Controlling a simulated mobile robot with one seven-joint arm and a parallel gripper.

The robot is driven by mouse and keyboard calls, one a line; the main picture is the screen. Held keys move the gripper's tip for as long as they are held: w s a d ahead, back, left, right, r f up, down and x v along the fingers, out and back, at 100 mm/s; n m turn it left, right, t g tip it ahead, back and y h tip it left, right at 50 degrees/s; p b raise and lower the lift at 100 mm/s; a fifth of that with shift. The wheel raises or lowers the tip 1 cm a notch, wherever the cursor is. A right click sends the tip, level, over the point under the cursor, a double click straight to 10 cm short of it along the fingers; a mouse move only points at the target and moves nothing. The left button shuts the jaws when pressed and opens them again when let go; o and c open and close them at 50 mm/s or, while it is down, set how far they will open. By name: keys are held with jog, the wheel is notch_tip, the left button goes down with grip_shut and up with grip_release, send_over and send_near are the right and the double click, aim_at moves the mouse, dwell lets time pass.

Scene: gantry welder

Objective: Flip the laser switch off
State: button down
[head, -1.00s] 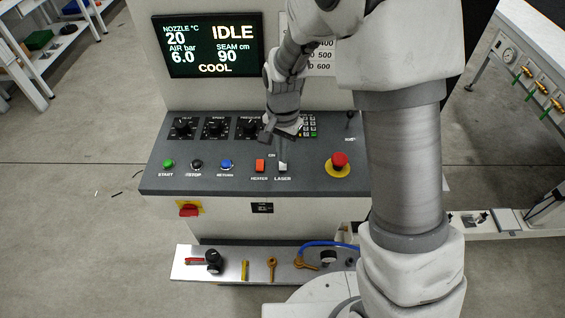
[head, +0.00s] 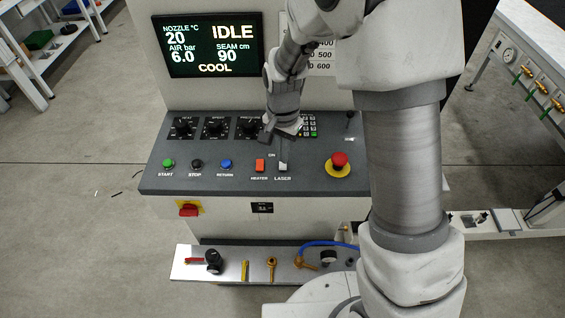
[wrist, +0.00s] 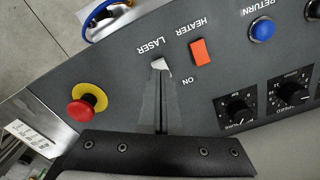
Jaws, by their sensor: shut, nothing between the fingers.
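In the wrist view the laser switch (wrist: 161,64) sits right at the tips of my fingers. My gripper (head: 283,160) points down at the panel, with its fingertips at the side of the switch toward the ON mark. In the wrist view my gripper (wrist: 160,76) shows as narrow, closed fingers with nothing between them. The tips look to touch or nearly touch the switch; I cannot tell which. Its tilt is also unclear.
The orange heater switch (head: 260,166) is just left of the laser switch. A red emergency button (head: 339,160) on a yellow ring is to the right. Black knobs (head: 215,127) and a keypad (head: 309,126) lie behind. The display (head: 208,45) reads IDLE and COOL.

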jog(key=shift+f+b, duration=0.9)
jog(key=shift+f, duration=0.35)
dwell(0.3)
jog(key=shift+r, duration=0.15)
jog(key=shift+r+p, duration=2.5)
jog(key=shift+r, duration=0.9)
notch_tip(320, 180, up, 15)
jog(key=n+t, duration=0.3)
send_over(283, 166)
jog(key=s+d, duration=0.6)
jog(key=d, duration=0.1)
jog(key=s+d+r+n+t, duration=0.1)
jog(key=s+d+r, duration=0.1)
jog(key=s, duration=0.4)
jog(key=s+d+r+n+t, duration=0.1)
jog(key=s+d+r+n, duration=0.1)
jog(key=s, duration=0.4)
notch_tip(283, 166, up, 3)
jog(key=shift+s+d+f+t, duration=0.1)
jog(key=shift+s+d+t, duration=0.25)
jog(key=shift+d, duration=0.35)
